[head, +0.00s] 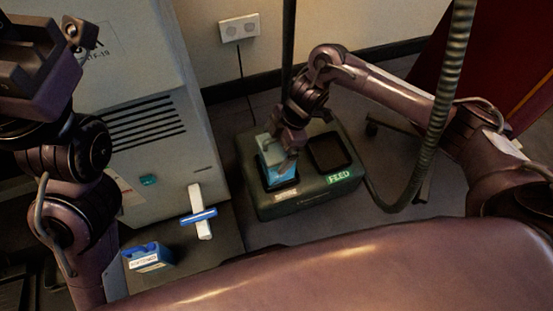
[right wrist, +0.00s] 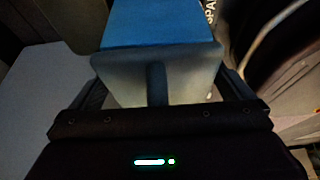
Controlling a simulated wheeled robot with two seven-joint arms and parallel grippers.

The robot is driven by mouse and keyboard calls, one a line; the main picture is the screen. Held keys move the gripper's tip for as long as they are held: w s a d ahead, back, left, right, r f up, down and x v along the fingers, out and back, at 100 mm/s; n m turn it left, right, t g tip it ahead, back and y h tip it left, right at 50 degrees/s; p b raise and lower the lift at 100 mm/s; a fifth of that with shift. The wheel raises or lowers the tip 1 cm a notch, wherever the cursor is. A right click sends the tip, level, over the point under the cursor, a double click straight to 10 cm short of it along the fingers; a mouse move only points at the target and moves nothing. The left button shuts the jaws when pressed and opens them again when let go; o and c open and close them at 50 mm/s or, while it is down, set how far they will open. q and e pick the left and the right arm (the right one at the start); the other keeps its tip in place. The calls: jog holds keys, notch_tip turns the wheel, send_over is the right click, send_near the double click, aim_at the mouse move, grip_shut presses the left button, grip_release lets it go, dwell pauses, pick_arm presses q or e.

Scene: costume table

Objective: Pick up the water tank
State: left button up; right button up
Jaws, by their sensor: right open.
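The water tank appears to be the blue and pale box (head: 270,170) seated in the left slot of a dark green unit marked FEED (head: 300,203). My right gripper (head: 287,155) is over the tank from above and hides part of it. In the right wrist view the tank (right wrist: 160,70) fills the space between the two open fingers (right wrist: 165,90), with its pale face and blue side showing. Whether the fingers touch it is unclear. My left gripper (head: 50,70) is at the upper left, away from the tank, and its jaw state is not clear.
A second, empty-looking dark slot (head: 330,152) is on the unit's right. A large pale cabinet (head: 150,110) stands to the left. A white and blue cross-shaped handle (head: 200,215) and a small blue box (head: 148,258) are nearer. A ribbed hose (head: 445,90) hangs at right.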

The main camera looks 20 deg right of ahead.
jog(key=c, duration=1.6)
jog(key=shift+r, duration=0.1)
jog(key=shift+c, duration=0.8)
jog(key=shift+r, duration=0.1)
